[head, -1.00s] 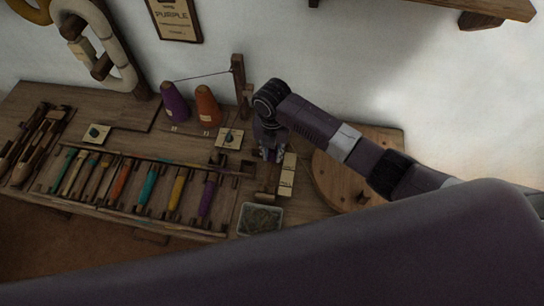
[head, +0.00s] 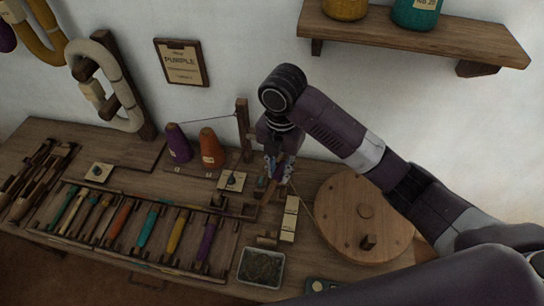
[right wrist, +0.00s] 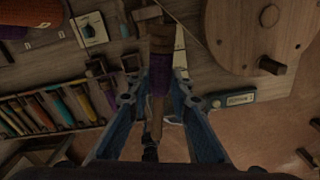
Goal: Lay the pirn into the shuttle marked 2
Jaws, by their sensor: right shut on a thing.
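My right gripper (head: 278,178) is shut on a pirn, held above the table's right part. In the right wrist view the pirn (right wrist: 160,77) lies between the blue fingers, with a wooden head and a band of purple yarn. In the head view it is small and partly hidden by the fingers. Dark wooden shuttles (head: 38,178) lie side by side at the table's left end; no number is legible on them. My left gripper is not in view.
A rack of coloured pirns (head: 148,228) fills the table's front. Purple (head: 178,146) and orange (head: 211,148) yarn cones stand behind. Small cards (head: 289,218), a grey tray (head: 261,268) and a round wooden disc (head: 364,218) are on the right. A shelf (head: 415,35) hangs above.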

